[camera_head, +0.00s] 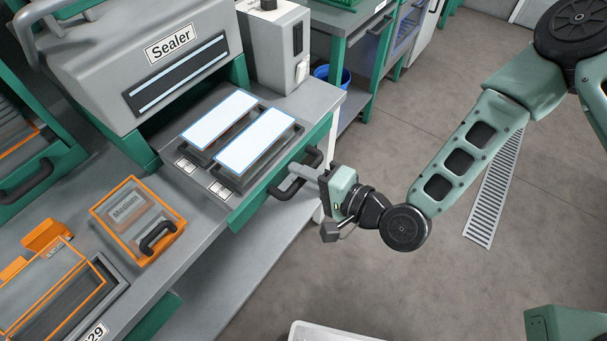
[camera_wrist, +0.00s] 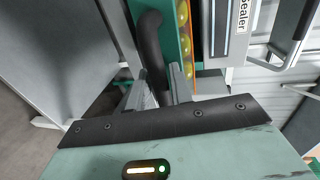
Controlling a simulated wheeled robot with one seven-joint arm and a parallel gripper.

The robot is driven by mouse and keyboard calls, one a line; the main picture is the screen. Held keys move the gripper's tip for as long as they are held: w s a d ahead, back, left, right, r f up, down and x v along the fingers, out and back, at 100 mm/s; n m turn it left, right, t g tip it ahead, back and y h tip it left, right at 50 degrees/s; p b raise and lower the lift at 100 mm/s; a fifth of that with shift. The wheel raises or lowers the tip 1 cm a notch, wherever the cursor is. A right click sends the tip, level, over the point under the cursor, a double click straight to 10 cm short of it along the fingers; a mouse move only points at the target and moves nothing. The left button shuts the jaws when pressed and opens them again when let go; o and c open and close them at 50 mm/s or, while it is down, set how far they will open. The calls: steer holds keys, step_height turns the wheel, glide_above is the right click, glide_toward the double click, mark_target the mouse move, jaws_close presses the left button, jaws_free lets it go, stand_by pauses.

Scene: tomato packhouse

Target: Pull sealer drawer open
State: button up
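The sealer (camera_head: 160,60) is a grey machine at the upper left in the head view, with its label (camera_wrist: 242,15) showing in the wrist view. Its drawer has a green front (camera_head: 262,186) and a black bar handle (camera_head: 278,190). I cannot tell whether the drawer stands slightly out. My gripper (camera_head: 300,172) is at the handle. In the wrist view, the curved black handle (camera_wrist: 150,40) runs between my fingers (camera_wrist: 160,88), fills the gap and seems to be gripped. Its end near my palm is partly hidden.
Two pale panels in dark frames (camera_head: 218,120) lie on the sealer's front. An orange-rimmed box (camera_head: 105,218) sits on the bench to the left. Yellowish round fruits (camera_wrist: 188,46) show behind the green front. Grey floor (camera_head: 350,262) is clear in front; a white bin (camera_head: 330,331) stands at the bottom.

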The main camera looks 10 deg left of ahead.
stand_by(0.3)
steer(key=p+v, duration=0.8)
steer(key=v, duration=0.9)
steer(key=shift+d, duration=0.2)
